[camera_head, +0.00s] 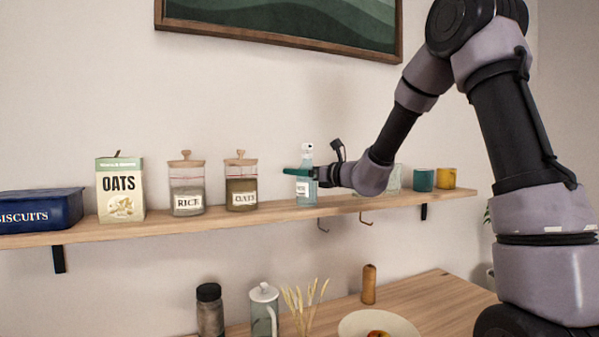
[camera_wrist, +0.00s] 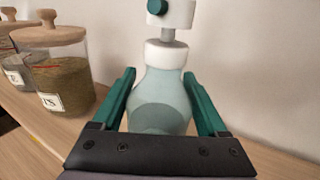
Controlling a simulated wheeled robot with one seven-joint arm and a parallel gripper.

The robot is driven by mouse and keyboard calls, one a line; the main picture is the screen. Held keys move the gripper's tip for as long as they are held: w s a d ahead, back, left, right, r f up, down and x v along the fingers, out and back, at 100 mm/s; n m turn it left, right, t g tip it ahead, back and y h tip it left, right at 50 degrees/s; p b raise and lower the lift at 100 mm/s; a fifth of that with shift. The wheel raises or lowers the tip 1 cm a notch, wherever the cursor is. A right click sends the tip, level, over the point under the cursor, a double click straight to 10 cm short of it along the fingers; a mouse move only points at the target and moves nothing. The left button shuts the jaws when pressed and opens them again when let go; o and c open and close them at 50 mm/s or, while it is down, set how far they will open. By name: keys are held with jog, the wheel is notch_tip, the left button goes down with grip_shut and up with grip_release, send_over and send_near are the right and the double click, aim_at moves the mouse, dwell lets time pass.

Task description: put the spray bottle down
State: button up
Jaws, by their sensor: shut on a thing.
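The spray bottle (camera_head: 306,185) has a pale, see-through blue body, a white collar and a white spray head. It is upright at the wooden shelf, to the right of the oats jar. My gripper (camera_head: 299,173) reaches it from the right, its green fingers shut around the bottle's body. In the wrist view the bottle (camera_wrist: 163,88) stands between the two green fingers of my gripper (camera_wrist: 160,98). Its base is hidden in the wrist view. In the head view its bottom is at the shelf surface, but I cannot tell whether it touches.
The wooden shelf (camera_head: 150,228) also holds a biscuit tin (camera_head: 40,209), an oats box (camera_head: 121,190), a rice jar (camera_head: 187,187), an oats jar (camera_head: 241,184), a teal cup (camera_head: 424,180) and a yellow cup (camera_head: 446,178). Below, a table (camera_head: 440,296) bears a plate (camera_head: 352,325).

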jog(key=o, duration=1.6)
jog(key=shift+s+d+r, duration=0.1)
jog(key=shift+d, duration=0.1)
jog(key=v, duration=1.2)
jog(key=s+a+n+g+h, duration=0.25)
jog(key=s+n+g, duration=0.45)
jog(key=s+n, duration=0.8)
jog(key=s+d+n+h, duration=0.2)
jog(key=s+d+h, duration=0.1)
jog(key=d, duration=0.2)
jog(key=s+d+f+n+t+h, duration=0.1)
jog(key=s+d+n+h, duration=0.2)
jog(key=s+d, duration=0.1)
jog(key=s+d+n+t+h, duration=0.1)
jog(key=s+d+n+h, duration=0.1)
jog(key=d, duration=0.4)
jog(key=shift+s+d+f+h, duration=0.15)
jog(key=shift+s+h, duration=0.1)
jog(key=shift+s, duration=0.2)
jog(key=shift+s+d+f+h, duration=0.1)
jog(key=shift+s+h, duration=0.1)
jog(key=shift+s, duration=0.25)
